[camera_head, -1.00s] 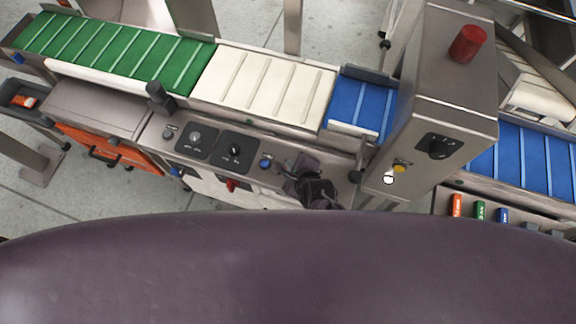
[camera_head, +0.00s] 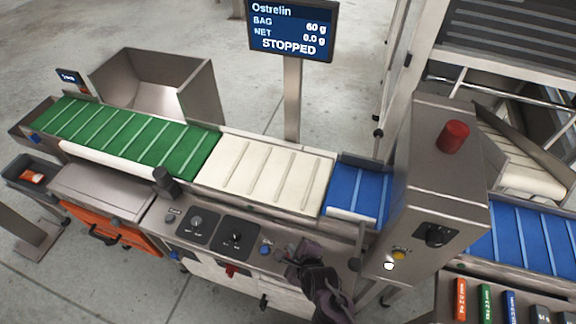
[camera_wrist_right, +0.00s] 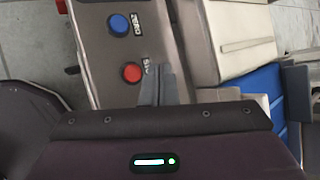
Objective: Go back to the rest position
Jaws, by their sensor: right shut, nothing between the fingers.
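My right gripper (camera_head: 298,254) is dark and shut with nothing in it. In the head view it is over the right end of the weigher's control panel (camera_head: 210,262), just right of a blue button (camera_head: 266,249). In the right wrist view its closed fingers (camera_wrist_right: 163,84) point at the panel, beside a red button (camera_wrist_right: 132,72) and past it a blue button marked ZERO (camera_wrist_right: 119,24). I cannot tell whether the fingertips touch the panel. My left gripper is not in view.
Green (camera_head: 125,137), white (camera_head: 265,175) and blue (camera_head: 357,192) belts run behind the panel. A steel cabinet with a red beacon (camera_head: 453,137) stands close on the right. A screen (camera_head: 291,28) reads STOPPED, 0.0 g. An orange drawer (camera_head: 97,229) is at the left.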

